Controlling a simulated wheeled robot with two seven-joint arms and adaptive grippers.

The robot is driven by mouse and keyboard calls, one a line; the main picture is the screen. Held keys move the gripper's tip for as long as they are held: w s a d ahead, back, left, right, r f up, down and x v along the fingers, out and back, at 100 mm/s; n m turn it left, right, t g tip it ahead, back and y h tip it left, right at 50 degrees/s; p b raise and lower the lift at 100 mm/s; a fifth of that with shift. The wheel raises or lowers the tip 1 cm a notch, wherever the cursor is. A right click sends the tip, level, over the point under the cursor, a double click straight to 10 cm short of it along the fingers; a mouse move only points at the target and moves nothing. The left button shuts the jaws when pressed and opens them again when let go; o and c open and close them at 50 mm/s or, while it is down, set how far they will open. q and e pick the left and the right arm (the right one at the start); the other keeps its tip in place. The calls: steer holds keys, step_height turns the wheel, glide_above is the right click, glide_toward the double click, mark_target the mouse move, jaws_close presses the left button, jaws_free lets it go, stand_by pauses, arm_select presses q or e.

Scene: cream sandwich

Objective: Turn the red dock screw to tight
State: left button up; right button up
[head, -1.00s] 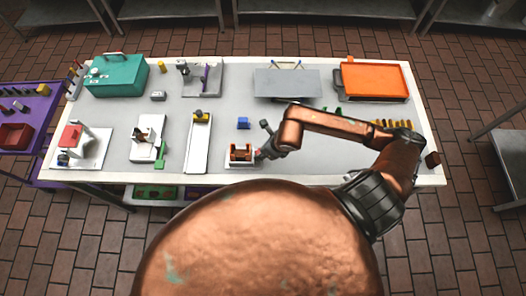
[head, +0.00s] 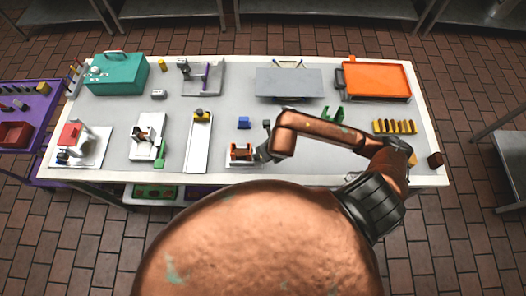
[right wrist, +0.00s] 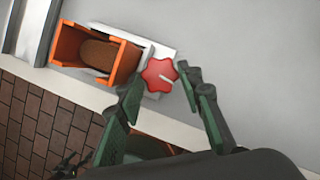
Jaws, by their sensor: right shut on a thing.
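The red dock screw (right wrist: 160,75) is a lobed red knob with a pale line on its face. It sits at the end of the orange dock (right wrist: 97,52), which holds a brown piece and stands on a white base. In the head view the orange dock (head: 241,152) is near the table's front edge. My right gripper (right wrist: 163,88) is shut on the red dock screw, one green-padded finger on each side of it. In the head view my right gripper (head: 264,150) is at the dock's right side and hides the screw. My left gripper is out of view.
A blue block (head: 243,123) lies just behind the dock. A white tray (head: 197,150) stands left of it. A grey plate (head: 289,83) and an orange tray (head: 375,80) are at the back. Grey surface is free behind the dock.

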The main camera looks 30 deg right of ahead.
steer(key=o, duration=1.2)
steer(key=shift+c, duration=0.2)
steer(key=v, duration=0.8)
steer(key=shift+d, duration=0.1)
